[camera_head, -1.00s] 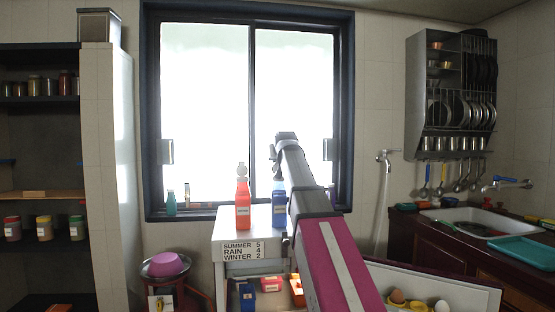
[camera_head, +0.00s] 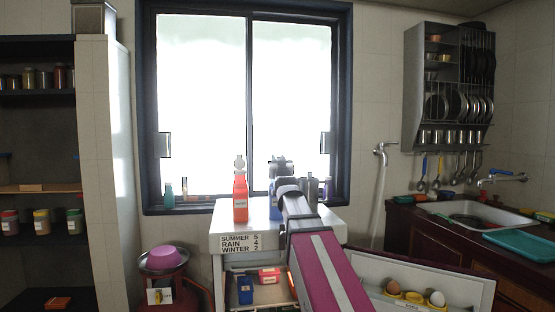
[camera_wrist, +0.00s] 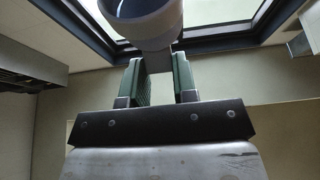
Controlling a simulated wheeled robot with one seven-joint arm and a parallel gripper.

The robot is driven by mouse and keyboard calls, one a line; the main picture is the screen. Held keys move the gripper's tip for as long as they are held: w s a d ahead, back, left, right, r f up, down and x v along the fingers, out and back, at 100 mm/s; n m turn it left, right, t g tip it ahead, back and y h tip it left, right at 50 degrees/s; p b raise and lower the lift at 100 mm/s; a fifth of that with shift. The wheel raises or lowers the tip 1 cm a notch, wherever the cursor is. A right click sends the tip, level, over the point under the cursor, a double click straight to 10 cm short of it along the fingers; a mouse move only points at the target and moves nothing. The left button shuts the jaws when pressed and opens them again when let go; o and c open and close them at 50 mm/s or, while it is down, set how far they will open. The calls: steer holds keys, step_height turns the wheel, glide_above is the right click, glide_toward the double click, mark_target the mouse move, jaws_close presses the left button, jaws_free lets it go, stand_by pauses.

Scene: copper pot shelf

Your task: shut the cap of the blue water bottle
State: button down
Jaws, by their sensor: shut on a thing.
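The blue water bottle (camera_head: 274,208) stands upright on the white cabinet top in the head view, partly hidden behind my arm. My gripper (camera_head: 282,166) is at the height of the bottle's top, and the dark shapes of gripper and cap run together there. In the wrist view, my gripper (camera_wrist: 160,76) has its two green-lined fingers on either side of a narrow grey piece. A round grey-blue cap (camera_wrist: 142,24) shows just beyond the fingertips. The fingers are shut on part of the cap; the exact contact and how far the cap is closed cannot be told.
A red bottle (camera_head: 240,195) stands upright close to the left of the blue one. Metal containers (camera_head: 313,190) stand to the right, behind my arm. The white cabinet (camera_head: 222,240) has an open compartment below.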

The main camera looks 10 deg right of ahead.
steer(key=shift+s+f+t, duration=0.25)
steer(key=shift+f+t, duration=0.55)
steer(key=shift+t, duration=0.2)
steer(key=c, duration=0.9)
jaws_free()
steer(key=shift+s, duration=0.1)
steer(key=v, duration=1)
steer(key=shift+s+f, duration=0.2)
steer(key=shift+f, duration=0.05)
